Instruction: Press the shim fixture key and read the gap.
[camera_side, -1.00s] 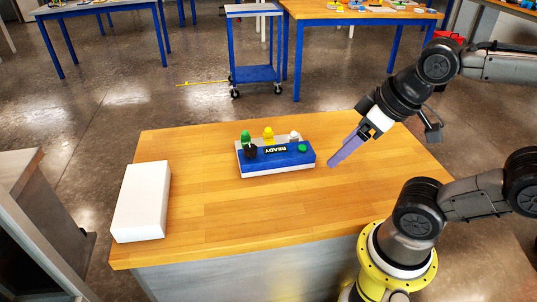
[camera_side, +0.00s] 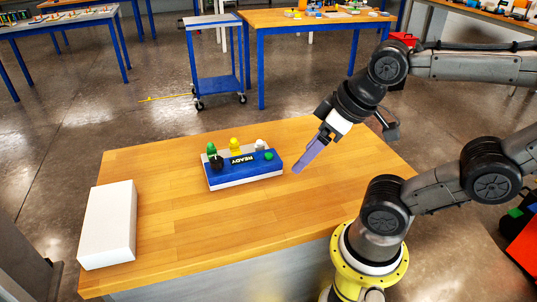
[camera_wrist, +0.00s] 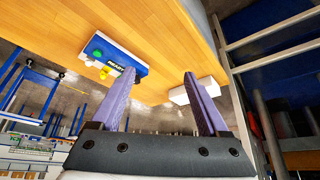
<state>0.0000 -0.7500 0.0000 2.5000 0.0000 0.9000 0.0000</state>
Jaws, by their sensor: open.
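The shim fixture (camera_side: 240,176) is a blue-topped box with a white base, standing on the wooden table. Its label reads READY (camera_side: 244,159). A round green key (camera_side: 269,155) sits at the right end of its top; it also shows in the wrist view (camera_wrist: 97,53). A black knob (camera_side: 217,163) is at the left end. Green (camera_side: 211,148), yellow (camera_side: 235,145) and white (camera_side: 261,145) pieces stand along the back edge. My gripper (camera_side: 297,171) has purple fingers, pointing down-left just right of the fixture, apart from it. In the wrist view its fingers (camera_wrist: 160,72) are spread and empty.
A white block (camera_side: 108,225) lies at the table's left end. The wooden table (camera_side: 250,215) is clear in front of the fixture. A blue cart (camera_side: 215,92) and other benches stand on the floor behind.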

